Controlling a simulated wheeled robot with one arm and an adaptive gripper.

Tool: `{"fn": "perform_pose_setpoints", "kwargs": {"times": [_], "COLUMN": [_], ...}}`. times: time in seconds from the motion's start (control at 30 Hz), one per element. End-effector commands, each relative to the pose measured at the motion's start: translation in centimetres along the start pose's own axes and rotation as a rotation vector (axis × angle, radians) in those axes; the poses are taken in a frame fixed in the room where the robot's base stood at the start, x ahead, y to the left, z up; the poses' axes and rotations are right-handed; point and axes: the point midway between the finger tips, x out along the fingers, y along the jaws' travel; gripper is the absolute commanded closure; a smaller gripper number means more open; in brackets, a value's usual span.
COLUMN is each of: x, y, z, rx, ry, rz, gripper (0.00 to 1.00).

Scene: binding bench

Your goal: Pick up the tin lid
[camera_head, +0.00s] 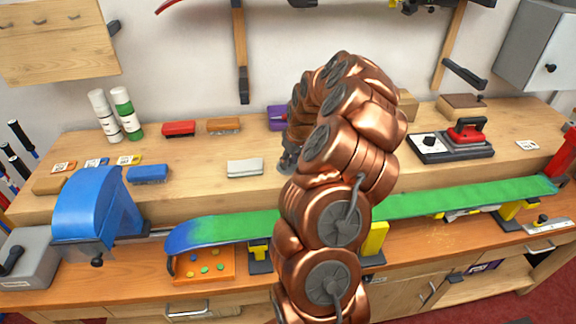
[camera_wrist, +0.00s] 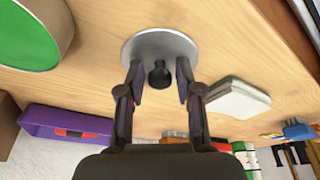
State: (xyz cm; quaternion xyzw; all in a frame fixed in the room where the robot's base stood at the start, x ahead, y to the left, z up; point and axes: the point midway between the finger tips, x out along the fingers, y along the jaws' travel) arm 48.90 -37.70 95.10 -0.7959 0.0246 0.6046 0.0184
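The tin lid (camera_wrist: 160,45) is a round, silver-grey disc with a black knob (camera_wrist: 159,75) at its middle, lying on the wooden bench in the wrist view. My gripper (camera_wrist: 157,82) is open, with one finger on each side of the knob. A gap shows between the knob and each finger. The fingertips appear close to the lid's top; I cannot tell whether they touch it. In the head view my copper arm hides the lid, and only part of my gripper (camera_head: 288,158) shows at the arm's left edge.
A pale grey block (camera_head: 245,168) lies close to the lid, also in the wrist view (camera_wrist: 238,98). A purple bin (camera_wrist: 65,133) stands behind. The green ski (camera_head: 450,197) runs along the bench front. A waxing iron (camera_head: 467,132) stands at right.

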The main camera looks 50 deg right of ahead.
Motion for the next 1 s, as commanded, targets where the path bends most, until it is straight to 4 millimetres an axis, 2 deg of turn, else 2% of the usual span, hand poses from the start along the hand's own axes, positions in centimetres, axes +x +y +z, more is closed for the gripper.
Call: {"fn": "perform_pose_setpoints", "kwargs": {"times": [0.03, 0.27, 0.53, 0.67, 1.0], "x": [0.1, 0.1, 0.0, -0.8, -6.2], "y": [0.0, 0.0, -0.1, 0.0, 0.1], "z": [0.0, 0.1, 0.0, -0.3, -1.9], "rx": [0.000, 0.000, 0.000, -0.001, -0.001], "ry": [-0.001, -0.002, -0.002, 0.002, 0.004], "rz": [-0.001, -0.001, -0.001, 0.002, 0.003], "gripper": [0.76, 1.00, 1.00, 1.00, 1.00]}}
